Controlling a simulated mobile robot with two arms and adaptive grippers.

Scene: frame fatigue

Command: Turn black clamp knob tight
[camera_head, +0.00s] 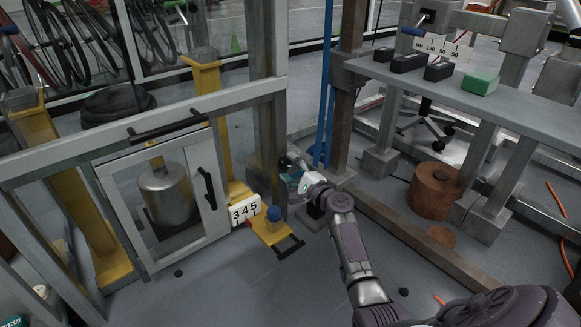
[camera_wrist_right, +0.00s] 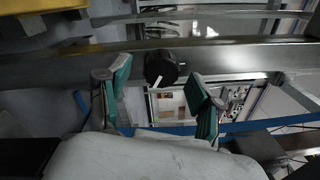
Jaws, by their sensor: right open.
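The black clamp knob (camera_wrist_right: 161,67) shows in the right wrist view as a dark round knob with a pale mark, on a grey metal bar. My right gripper (camera_wrist_right: 157,82) is open, its two green-padded fingers on either side of the knob with gaps visible. I cannot tell how deep the knob sits between them. In the head view my right gripper (camera_head: 291,174) is at the metal post near the middle, beside a small dark knob (camera_head: 284,162) that it partly hides. My left gripper is not in view.
A framed guard door (camera_head: 215,172) with a metal cylinder (camera_head: 166,190) behind it stands left. A yellow bracket with a blue cap (camera_head: 274,213) and a number plate (camera_head: 245,209) are close to my gripper. A grey shelf (camera_head: 480,98) holds black blocks and a green block (camera_head: 480,82).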

